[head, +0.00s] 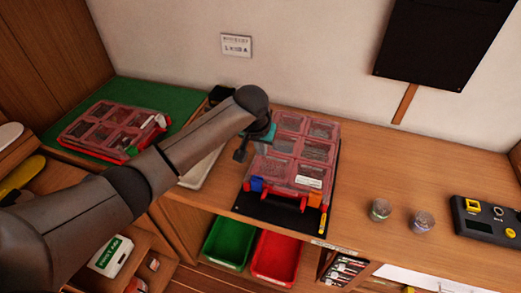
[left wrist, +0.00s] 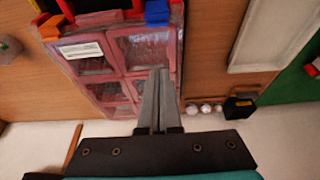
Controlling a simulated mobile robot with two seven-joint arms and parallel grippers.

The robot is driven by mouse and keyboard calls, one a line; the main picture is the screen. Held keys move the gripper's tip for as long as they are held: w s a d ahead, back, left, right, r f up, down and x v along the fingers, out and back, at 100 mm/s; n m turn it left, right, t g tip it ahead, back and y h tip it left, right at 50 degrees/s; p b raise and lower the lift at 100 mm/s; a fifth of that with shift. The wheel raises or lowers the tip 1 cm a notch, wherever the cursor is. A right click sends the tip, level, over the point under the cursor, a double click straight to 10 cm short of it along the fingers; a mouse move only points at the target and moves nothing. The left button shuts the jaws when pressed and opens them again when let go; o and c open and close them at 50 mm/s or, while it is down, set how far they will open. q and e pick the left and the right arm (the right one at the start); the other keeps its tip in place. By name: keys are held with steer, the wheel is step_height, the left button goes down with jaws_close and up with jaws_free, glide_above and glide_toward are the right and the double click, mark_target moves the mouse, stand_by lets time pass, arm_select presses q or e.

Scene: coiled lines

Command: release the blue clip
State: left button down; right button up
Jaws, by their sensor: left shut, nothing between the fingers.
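A case with a red frame and clear compartment lid (head: 285,165) lies on a black mat on the workbench. The blue clip (head: 257,184) is at the left of its front edge, and an orange clip (head: 315,200) is at the right. In the left wrist view the blue clip (left wrist: 157,12) is at the top, beyond the fingertips. I cannot tell whether it is latched. My left gripper (head: 240,154) is shut and empty, above the case's left side and apart from the blue clip. Its fingers (left wrist: 160,72) lie together in the wrist view. My right gripper is out of view.
A second red case (head: 103,128) lies on a green mat at the left. A pale tray (head: 202,165) lies between the cases. Two small jars (head: 380,209) and a dark device (head: 490,220) stand at the right. Green and red bins (head: 276,258) sit below the bench.

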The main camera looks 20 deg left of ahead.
mark_target(261, 173)
arm_select(q)
steer(key=b+x, duration=0.1)
steer(key=x, duration=0.6)
steer(key=shift+s+f, duration=0.1)
steer(key=shift+f, duration=0.1)
steer(key=s, duration=0.1)
steer(key=s+p, duration=0.1)
steer(key=shift+s+a+r, duration=0.15)
steer(key=shift+s+r, duration=0.05)
steer(key=shift+s, duration=0.2)
steer(key=shift+s+p, duration=0.35)
steer(key=shift+s, duration=0.1)
steer(key=shift+f, duration=0.1)
